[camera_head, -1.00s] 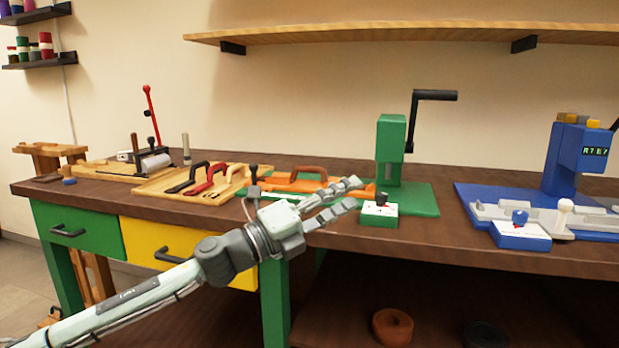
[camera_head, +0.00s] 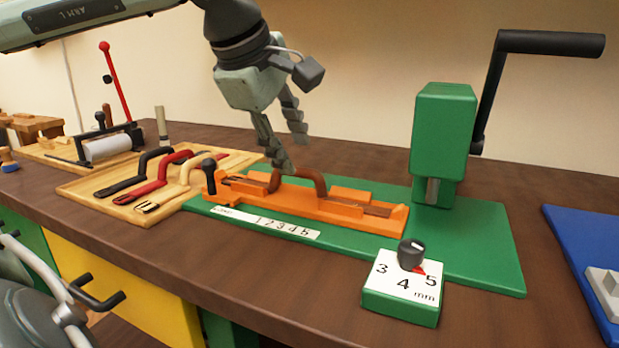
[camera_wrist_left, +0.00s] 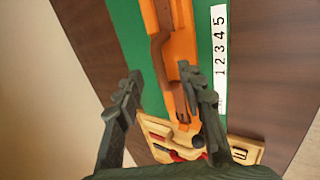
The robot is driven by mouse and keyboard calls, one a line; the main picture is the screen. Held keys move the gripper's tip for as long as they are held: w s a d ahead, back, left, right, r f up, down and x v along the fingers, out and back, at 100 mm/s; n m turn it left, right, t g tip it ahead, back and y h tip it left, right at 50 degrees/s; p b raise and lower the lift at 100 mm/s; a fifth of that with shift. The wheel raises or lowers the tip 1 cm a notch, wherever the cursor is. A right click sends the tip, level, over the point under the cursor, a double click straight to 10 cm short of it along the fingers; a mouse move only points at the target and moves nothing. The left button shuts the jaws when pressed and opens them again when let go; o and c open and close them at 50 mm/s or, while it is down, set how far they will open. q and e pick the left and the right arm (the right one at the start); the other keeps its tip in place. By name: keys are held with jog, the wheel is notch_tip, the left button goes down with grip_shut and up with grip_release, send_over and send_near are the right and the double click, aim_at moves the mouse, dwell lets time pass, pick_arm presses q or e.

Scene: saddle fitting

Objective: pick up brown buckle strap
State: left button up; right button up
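The brown buckle strap (camera_head: 312,180) lies in the long orange fixture (camera_head: 345,214) on the green base plate. Its raised brown loop stands up above the fixture. In the left wrist view the brown strap (camera_wrist_left: 158,62) runs along the orange fixture. My left gripper (camera_head: 295,156) comes down from above, with its fingers open close to the raised loop. In the left wrist view my left gripper (camera_wrist_left: 159,72) has its fingers spread, with the strap showing between and beyond them. I cannot tell whether a finger touches the strap.
A wooden tray (camera_head: 100,187) with black, red and tan straps lies left of the fixture. A green press (camera_head: 443,135) with a black crank stands to the right. A dial box (camera_head: 400,308) sits in front. A blue plate (camera_head: 580,255) lies at the right edge.

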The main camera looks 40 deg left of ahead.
aim_at(298, 172)
pick_arm(q)
jog(key=x, duration=0.5)
jog(key=a+x, duration=0.1)
jog(key=x, duration=0.1)
jog(key=shift+a+f, duration=0.1)
jog(key=shift+a, duration=0.05)
grip_shut()
